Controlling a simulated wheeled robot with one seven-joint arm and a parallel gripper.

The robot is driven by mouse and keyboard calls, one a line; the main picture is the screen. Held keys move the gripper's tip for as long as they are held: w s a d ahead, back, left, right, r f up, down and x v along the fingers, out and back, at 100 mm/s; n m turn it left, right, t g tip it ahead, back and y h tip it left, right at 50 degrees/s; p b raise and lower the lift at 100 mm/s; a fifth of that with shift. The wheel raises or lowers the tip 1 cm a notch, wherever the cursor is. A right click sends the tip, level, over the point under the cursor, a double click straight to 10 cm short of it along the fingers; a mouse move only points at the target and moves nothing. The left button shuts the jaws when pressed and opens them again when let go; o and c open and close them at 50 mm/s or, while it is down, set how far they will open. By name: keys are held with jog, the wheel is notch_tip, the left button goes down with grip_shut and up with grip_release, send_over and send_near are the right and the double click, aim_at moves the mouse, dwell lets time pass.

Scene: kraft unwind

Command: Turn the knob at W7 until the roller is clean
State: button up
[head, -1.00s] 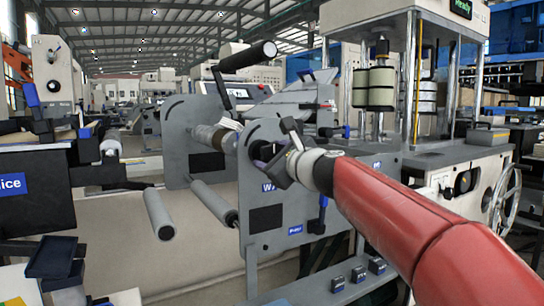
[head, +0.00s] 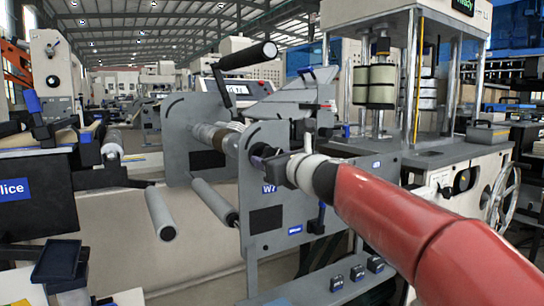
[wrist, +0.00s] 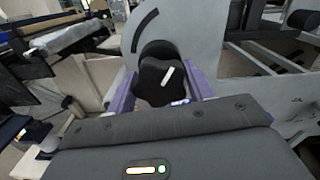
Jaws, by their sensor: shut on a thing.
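The black lobed knob (wrist: 160,85) with a white pointer line shows in the wrist view, in front of a grey plate. My gripper (wrist: 163,90) is shut on it, with one purple finger at each side. In the head view my gripper (head: 268,158) reaches the grey side plate above the W7 label (head: 269,188) and largely hides the knob. The roller (head: 207,136) spans the two grey side plates behind. It shows brownish and whitish material on its surface; how much is wrapped on it is too small to tell.
Two bare grey rollers (head: 161,213) jut out below the plates. A black-handled crank (head: 257,54) rises above them. A press with posts and a handwheel (head: 503,193) stands at right, close to my red arm. A dark tray (head: 60,261) is at lower left.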

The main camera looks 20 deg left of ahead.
jog(key=shift+m+p, duration=0.4)
jog(key=shift+m, duration=1.5)
jog(key=m, duration=0.5)
jog(key=o, duration=1)
jog(key=shift+d, duration=0.1)
jog(key=b+v, duration=0.1)
jog(key=v, duration=0.6)
